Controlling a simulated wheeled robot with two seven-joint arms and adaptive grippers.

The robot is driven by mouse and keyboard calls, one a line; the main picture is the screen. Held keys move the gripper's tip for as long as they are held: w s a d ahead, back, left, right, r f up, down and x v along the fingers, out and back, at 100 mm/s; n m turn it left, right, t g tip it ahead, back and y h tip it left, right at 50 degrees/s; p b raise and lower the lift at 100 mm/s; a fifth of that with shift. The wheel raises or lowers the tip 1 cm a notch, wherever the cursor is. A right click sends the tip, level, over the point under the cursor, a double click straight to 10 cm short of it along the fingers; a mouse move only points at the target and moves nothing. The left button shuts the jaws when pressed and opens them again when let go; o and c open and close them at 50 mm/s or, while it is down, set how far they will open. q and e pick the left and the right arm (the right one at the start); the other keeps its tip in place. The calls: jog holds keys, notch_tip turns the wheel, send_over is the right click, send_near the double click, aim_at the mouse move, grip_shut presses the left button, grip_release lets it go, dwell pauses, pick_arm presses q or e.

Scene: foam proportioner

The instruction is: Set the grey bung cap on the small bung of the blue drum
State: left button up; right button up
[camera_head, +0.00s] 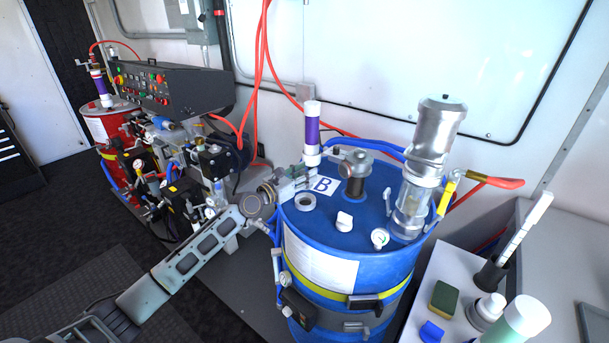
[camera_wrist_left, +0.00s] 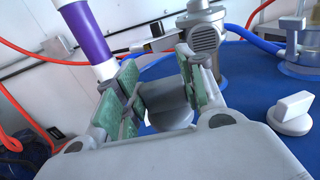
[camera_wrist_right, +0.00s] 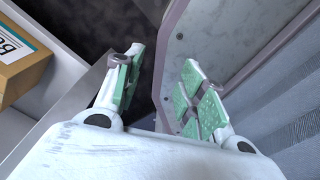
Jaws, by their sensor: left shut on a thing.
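The blue drum (camera_head: 335,240) stands upright, its top in view. My left gripper (camera_head: 293,180) is over the top's left edge, shut on the grey bung cap (camera_wrist_left: 166,96), which shows between its fingers in the left wrist view. In the left wrist view I cannot tell whether cap and ring touch. My right gripper (camera_wrist_right: 155,95) is open and empty, away from the drum.
A white T-handled cap (camera_head: 344,221) and a dial gauge (camera_head: 380,238) sit on the drum top. A purple-banded cylinder (camera_head: 312,130), a pipe fitting (camera_head: 355,170) and a tall metal pump (camera_head: 430,150) rise nearby. A side cart (camera_head: 450,270) holds several items at right.

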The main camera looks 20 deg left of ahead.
pick_arm(q)
jog(key=shift+s, duration=0.1)
jog(key=shift+f+b, duration=1.35)
jog(key=shift+b, duration=0.15)
jog(key=shift+f+b, duration=0.75)
jog(key=shift+b, duration=0.05)
jog(key=shift+f, duration=0.2)
jog(key=shift+f+b, duration=0.45)
jog(key=shift+b, duration=0.25)
jog(key=shift+f, duration=0.1)
pick_arm(e)
jog(key=w+d+f+h, duration=0.1)
jog(key=w+d+f, duration=0.1)
jog(key=d+f, duration=0.3)
jog(key=shift+w+d+f+t, duration=0.2)
jog(key=shift+d+f+t, duration=0.15)
jog(key=shift+d, duration=0.7)
